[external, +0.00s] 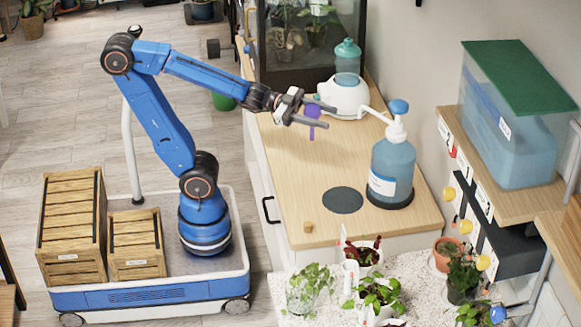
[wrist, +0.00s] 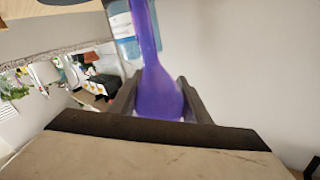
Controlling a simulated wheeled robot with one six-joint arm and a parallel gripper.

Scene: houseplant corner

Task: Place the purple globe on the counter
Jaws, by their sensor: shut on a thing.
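The purple globe (external: 313,111) is a small watering globe with a rounded bulb and a thin stem. My gripper (external: 318,114) is shut on it, with the stem hanging down above the wooden counter (external: 285,150). In the wrist view the purple globe (wrist: 160,90) sits between the two dark fingertips (wrist: 158,100), its bulb near them and its stem running up the picture. I cannot tell exactly how far the stem's tip is above the counter.
A blue pump bottle (external: 391,168) stands at the counter's right, and a white device with a teal bottle (external: 346,95) is behind the gripper. A dark round pad (external: 342,200) and a small wooden knob (external: 308,227) lie nearer the front. The counter's left part is clear.

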